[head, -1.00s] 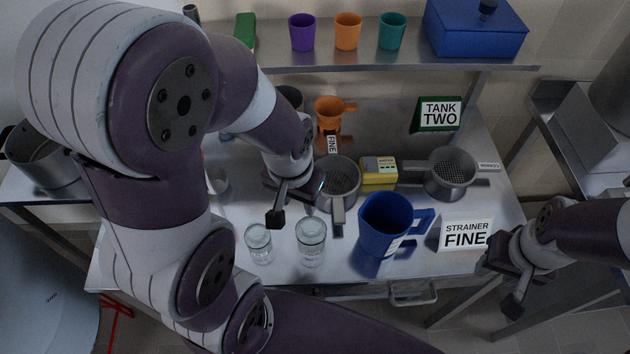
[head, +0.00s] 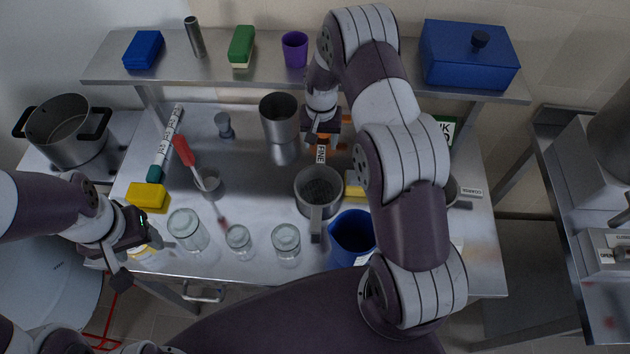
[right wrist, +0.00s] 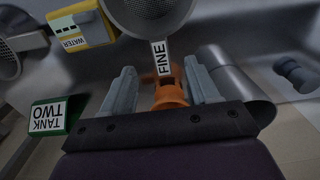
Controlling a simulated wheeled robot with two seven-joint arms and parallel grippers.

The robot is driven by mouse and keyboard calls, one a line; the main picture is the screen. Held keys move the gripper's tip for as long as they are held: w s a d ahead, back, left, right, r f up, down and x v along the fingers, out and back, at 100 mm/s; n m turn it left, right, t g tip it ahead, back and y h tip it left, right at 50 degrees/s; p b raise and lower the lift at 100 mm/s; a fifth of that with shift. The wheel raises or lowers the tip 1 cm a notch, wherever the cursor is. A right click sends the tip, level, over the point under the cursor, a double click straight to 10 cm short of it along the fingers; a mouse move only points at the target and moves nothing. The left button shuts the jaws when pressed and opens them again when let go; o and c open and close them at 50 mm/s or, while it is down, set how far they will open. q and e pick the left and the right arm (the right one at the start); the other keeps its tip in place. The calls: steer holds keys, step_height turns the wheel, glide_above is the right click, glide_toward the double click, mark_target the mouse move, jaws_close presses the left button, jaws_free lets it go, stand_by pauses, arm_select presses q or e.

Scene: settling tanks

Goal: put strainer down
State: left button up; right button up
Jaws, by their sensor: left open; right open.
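My left gripper (head: 135,245) is open and empty at the bench's left front. The coarse strainer (head: 453,190) is mostly hidden by my right arm.
Glass jars (head: 286,243) and a blue jug (head: 352,238) line the front. A yellow block (head: 353,184) is right of the fine strainer. A metal beaker (head: 280,118) stands left of my right gripper. A shelf (head: 215,70) runs behind. The "TANK TWO" sign (right wrist: 48,117) is close by.

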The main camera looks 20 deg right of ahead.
mark_target(321, 161)
step_height(321, 161, down, 10)
steer(key=p, duration=0.2)
steer(key=shift+s+r+p, duration=0.1)
steer(key=shift+p, duration=0.3)
steer(key=shift+f, duration=0.25)
jaws_close()
